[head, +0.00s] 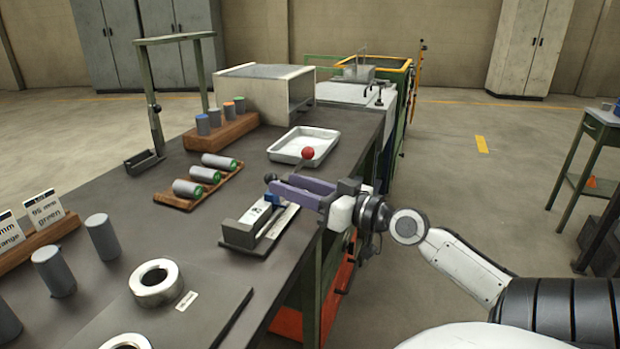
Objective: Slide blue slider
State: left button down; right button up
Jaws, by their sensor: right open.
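A small blue slider (272,199) sits on a low grey and white measuring fixture (250,236) near the right edge of the dark workbench. My right gripper (274,187) reaches in from the right with its purple-grey fingers over the far end of this fixture. It is open, and its fingertips are right at the blue slider. The fingers partly cover that area, and I cannot tell whether they touch the slider. My left gripper is not in view.
A wooden rack (190,203) of lying grey cylinders is to the left. Upright cylinders and a metal ring (143,292) stand nearer. The bench's right edge is beneath my wrist.

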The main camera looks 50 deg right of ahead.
jog(key=s, duration=0.2)
jog(key=s+b, duration=0.1)
jog(key=s, duration=0.1)
jog(key=shift+d+f, duration=0.1)
jog(key=shift+d, duration=0.1)
jog(key=shift+s, duration=0.4)
